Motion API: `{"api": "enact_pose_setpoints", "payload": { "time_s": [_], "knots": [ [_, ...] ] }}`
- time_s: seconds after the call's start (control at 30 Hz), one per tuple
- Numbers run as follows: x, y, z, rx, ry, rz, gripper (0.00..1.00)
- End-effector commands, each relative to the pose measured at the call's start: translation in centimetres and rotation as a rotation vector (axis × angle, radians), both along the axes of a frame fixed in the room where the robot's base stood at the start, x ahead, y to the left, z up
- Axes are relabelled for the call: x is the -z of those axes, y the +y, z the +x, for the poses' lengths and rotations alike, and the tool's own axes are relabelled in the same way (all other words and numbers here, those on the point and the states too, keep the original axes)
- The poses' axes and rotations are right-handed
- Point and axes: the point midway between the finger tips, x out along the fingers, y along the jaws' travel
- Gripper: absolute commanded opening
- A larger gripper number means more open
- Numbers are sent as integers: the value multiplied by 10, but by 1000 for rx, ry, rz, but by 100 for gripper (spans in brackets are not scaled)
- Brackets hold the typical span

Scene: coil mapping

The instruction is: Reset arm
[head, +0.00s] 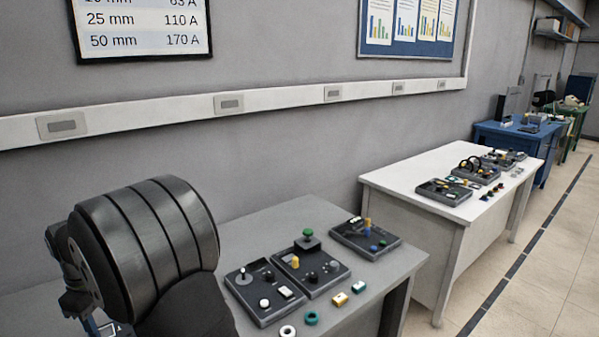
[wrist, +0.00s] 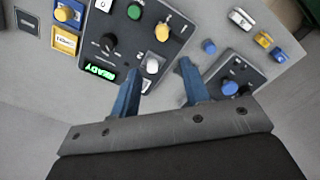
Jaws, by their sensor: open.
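My gripper (wrist: 160,68) shows in the wrist view with its two blue fingers apart and nothing between them. The fingertips are at the lower right edge of a dark control panel (wrist: 84,45). This panel has a lit green READY display (wrist: 100,72), a black knob (wrist: 110,43), a green button (wrist: 134,10), a yellow button (wrist: 162,32) and a white knob (wrist: 152,64). The white knob shows between the fingertips in the picture; I cannot tell the height above it. In the head view, my dark arm fills the lower left and the fingers are not clear.
A grey table (head: 262,232) carries dark panels, including one with a green mushroom button (head: 308,233), and small loose parts such as a teal ring (head: 312,317). A white table (head: 410,170) and a blue bench (head: 500,138) stand beyond. The floor at right is clear.

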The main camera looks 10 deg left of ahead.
Motion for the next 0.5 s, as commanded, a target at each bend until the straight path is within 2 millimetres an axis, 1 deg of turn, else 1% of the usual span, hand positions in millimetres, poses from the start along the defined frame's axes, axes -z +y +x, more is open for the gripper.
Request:
{"api": "enact_pose_setpoints", "payload": {
  "time_s": [0.03,0.1,0.5],
  "knots": [
    [10,0,0,0,2,-4,42],
    [25,-1,-1,0,3,-5,42],
    [105,0,-1,-1,3,-3,42]
  ]
}}
